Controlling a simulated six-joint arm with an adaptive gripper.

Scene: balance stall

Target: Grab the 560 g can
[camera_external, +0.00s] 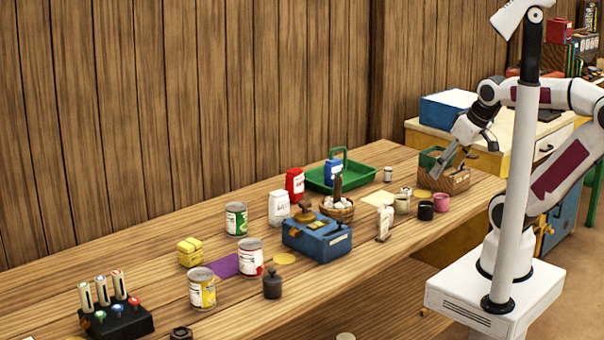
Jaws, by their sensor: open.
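Three label-wrapped cans stand on the wooden table. One has a green label (236,219), one a red and white label (251,258), and one a yellow label (202,289). Their weight print is too small to read, so I cannot tell which is the 560 g can.
A blue balance (318,242) stands right of the cans. A yellow block (190,252), a dark weight (272,284) and a purple mat (224,266) lie near them. Red (295,185) and white (278,208) packages and a green tray (357,177) stand behind.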

